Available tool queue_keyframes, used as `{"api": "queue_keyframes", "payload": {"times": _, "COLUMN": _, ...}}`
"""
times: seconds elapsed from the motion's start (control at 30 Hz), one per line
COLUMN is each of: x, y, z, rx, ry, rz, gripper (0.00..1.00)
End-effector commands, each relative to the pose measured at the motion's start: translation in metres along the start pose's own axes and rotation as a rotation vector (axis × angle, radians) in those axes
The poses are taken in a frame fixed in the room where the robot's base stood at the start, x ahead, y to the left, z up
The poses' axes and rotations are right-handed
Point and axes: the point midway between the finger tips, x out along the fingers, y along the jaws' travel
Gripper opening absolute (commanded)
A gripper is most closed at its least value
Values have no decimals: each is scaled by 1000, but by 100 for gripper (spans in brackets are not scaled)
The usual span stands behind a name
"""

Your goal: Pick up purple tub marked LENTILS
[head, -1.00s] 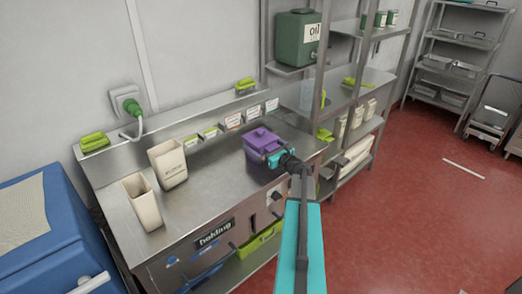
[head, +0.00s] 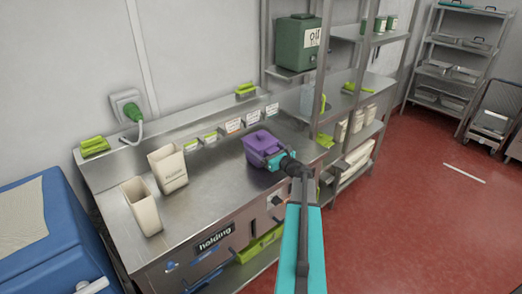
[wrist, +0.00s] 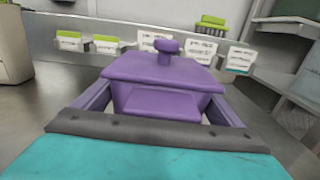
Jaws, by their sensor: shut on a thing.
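The purple tub (head: 259,146) is at the right part of the steel counter in the head view. It has a lid with a round knob, and it fills the middle of the wrist view (wrist: 165,75). My gripper (head: 276,160) is at the tub's near right side, shut on it. The tub looks upright. No LENTILS marking can be read. I cannot tell whether its base touches the counter.
Two cream bins (head: 143,207) (head: 168,168) stand on the left of the steel counter (head: 205,200). White label cards (head: 233,126) line the back ledge. A shelf rack (head: 322,90) with a green oil container (head: 298,45) stands to the right. Red floor (head: 430,220) is open at right.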

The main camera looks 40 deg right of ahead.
Motion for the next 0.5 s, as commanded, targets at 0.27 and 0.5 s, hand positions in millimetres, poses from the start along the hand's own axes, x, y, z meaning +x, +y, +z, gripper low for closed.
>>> {"api": "queue_keyframes", "payload": {"times": 0.27, "x": 0, "y": 0, "z": 22, "rx": -2, "ry": -5, "rz": 0, "gripper": 45}}
{"api": "queue_keyframes", "payload": {"times": 0.5, "x": -20, "y": 1, "z": 28, "rx": -1, "ry": -3, "rz": -3, "gripper": 45}}
